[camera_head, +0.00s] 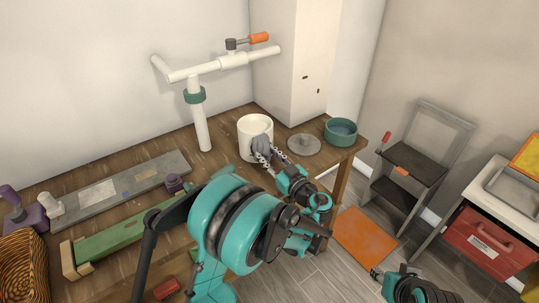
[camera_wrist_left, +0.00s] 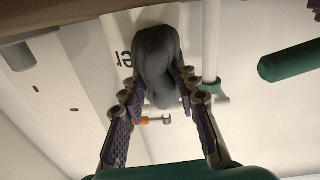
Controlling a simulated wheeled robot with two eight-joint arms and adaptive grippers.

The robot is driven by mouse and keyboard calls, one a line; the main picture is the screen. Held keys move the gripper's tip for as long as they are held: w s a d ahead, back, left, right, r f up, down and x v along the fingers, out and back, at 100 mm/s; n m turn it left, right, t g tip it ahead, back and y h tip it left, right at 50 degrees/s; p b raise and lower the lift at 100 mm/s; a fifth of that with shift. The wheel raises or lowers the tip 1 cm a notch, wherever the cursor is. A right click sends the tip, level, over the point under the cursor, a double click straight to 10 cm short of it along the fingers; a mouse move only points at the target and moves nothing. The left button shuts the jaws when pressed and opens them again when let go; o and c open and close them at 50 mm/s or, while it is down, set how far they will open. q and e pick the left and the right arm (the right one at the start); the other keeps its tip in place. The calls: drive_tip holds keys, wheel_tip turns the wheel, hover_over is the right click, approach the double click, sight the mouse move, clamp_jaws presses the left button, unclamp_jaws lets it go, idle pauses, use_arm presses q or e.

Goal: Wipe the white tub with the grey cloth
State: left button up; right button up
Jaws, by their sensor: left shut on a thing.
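The white tub (camera_head: 249,126) stands upright on the wooden table near its back edge. The grey cloth (camera_head: 261,141) is a bunched lump at the tub's front right side; whether it touches the wall I cannot tell. My left gripper (camera_head: 267,154) is shut on the cloth. In the left wrist view the cloth (camera_wrist_left: 156,60) sits between the two fingers of my left gripper (camera_wrist_left: 158,84). Part of the tub's front is hidden by the cloth.
A grey lidded disc (camera_head: 304,145) and a green bowl (camera_head: 341,132) stand right of the tub. A white pipe with an orange-handled valve (camera_head: 259,38) rises behind. A green bar (camera_head: 120,232), a grey board (camera_head: 120,188) and a wicker basket (camera_head: 24,266) occupy the table's left.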

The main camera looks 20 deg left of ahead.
use_arm(q)
drive_tip(key=shift+v, duration=2.95)
drive_tip(key=shift+d, duration=0.1)
drive_tip(key=shift+v, duration=1.45)
